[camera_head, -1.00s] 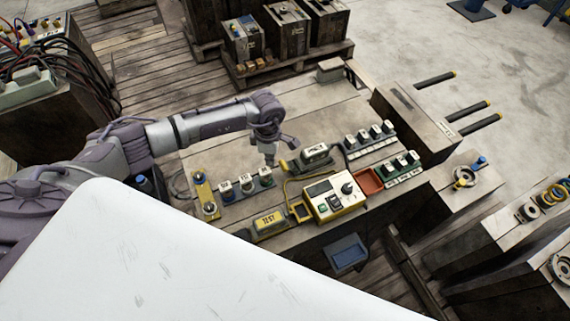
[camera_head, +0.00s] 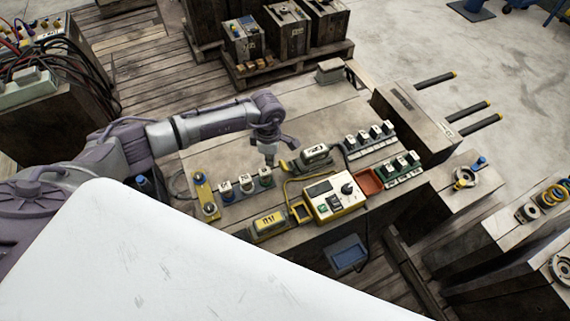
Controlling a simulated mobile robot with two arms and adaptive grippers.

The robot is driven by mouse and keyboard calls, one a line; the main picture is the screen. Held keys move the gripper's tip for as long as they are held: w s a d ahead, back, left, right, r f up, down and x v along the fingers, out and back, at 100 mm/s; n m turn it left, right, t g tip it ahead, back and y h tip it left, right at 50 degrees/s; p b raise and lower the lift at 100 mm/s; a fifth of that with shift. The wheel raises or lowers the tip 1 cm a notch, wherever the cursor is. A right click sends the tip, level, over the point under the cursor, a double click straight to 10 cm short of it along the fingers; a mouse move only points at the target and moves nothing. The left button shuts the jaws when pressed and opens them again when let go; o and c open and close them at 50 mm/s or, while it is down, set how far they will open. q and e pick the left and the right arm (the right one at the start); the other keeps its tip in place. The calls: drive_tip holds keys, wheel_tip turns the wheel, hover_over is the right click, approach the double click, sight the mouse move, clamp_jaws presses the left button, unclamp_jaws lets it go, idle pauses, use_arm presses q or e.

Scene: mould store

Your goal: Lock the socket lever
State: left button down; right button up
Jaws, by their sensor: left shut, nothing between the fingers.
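My left gripper (camera_head: 270,160) is shut and empty, pointing down over the workbench (camera_head: 225,155) just behind a row of small sockets or modules (camera_head: 246,185). A tester box (camera_head: 334,197) with a knob and a small screen stands to the right of it. A yellow-framed unit with a display (camera_head: 268,222) lies at the front edge. A dark device with a pale top (camera_head: 314,155) sits just right of the gripper, with a yellowish part at its left end. I cannot make out which part is the socket lever. My right gripper is out of view.
A red tray (camera_head: 369,182) lies right of the tester. A yellow plate with round fittings (camera_head: 205,195) is at the left. A white panel covers the lower left.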

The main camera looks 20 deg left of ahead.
use_arm(q)
drive_tip(key=shift+w+d, duration=0.1)
drive_tip(key=shift+w, duration=0.05)
drive_tip(key=shift+w+d+r+b, duration=0.15)
drive_tip(key=shift+w+d+b, duration=0.45)
drive_tip(key=shift+w+d+r+b, duration=0.2)
drive_tip(key=shift+w+d+b, duration=0.1)
drive_tip(key=shift+w+d, duration=0.15)
idle(0.4)
drive_tip(key=shift+w+d+r, duration=0.2)
drive_tip(key=shift+w+d, duration=0.05)
drive_tip(key=shift+w, duration=0.1)
drive_tip(key=shift+s+a+r, duration=0.3)
drive_tip(key=shift+s+a, duration=0.15)
drive_tip(key=shift+s, duration=0.05)
wheel_tip(320, 180, up, 7)
drive_tip(key=p, duration=0.4)
drive_tip(key=shift+p, duration=0.3)
